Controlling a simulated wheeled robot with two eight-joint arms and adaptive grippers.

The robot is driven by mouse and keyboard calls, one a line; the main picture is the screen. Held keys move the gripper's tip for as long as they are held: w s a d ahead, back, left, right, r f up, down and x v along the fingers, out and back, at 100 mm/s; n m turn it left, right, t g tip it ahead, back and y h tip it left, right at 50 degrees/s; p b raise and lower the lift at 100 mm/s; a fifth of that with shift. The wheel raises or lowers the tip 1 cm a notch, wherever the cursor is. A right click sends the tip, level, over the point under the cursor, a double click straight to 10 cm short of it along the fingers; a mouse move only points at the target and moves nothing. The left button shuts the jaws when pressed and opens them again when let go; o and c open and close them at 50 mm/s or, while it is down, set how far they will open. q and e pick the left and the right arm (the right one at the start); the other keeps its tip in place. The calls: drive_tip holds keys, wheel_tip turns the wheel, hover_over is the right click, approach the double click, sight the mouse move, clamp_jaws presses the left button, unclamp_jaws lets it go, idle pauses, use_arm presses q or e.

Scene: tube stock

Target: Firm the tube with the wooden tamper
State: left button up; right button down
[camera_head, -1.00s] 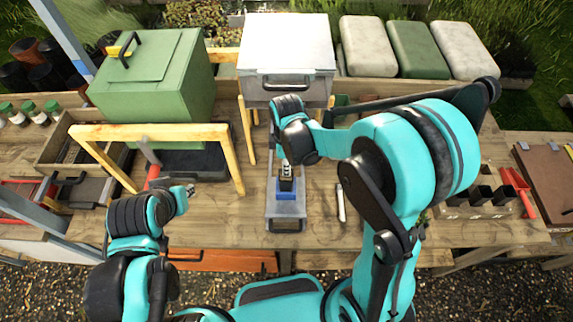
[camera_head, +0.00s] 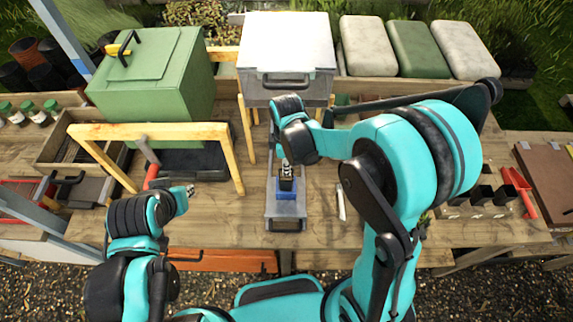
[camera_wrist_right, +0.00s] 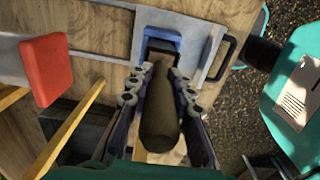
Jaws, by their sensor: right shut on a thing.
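My right gripper (camera_head: 286,168) is shut on the brown wooden tamper (camera_wrist_right: 158,117), which shows between its fingers in the right wrist view. The tamper's far end points at the dark tube (camera_head: 287,184), which stands in a blue holder (camera_head: 286,196) on a grey metal tray (camera_head: 285,210). The gripper is right over the tube in the head view. I cannot tell whether the tamper touches the soil, as the tube's mouth is largely hidden. My left gripper (camera_head: 190,190) is over the table at the left, apart from the tube; its jaws are too small to read.
A wooden frame (camera_head: 150,130) stands at the left, before a green box (camera_head: 150,85). A white-lidded box (camera_head: 287,45) is behind my right arm. A white marker (camera_head: 341,203) lies right of the tray. Dark pots and a red scoop (camera_head: 518,190) are at the right.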

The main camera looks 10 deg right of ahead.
drive_tip(key=shift+f+b, duration=0.45)
drive_tip(key=shift+b, duration=0.2)
idle(1.1)
idle(0.6)
drive_tip(key=shift+r+p, duration=3.95)
drive_tip(key=shift+r, duration=1.6)
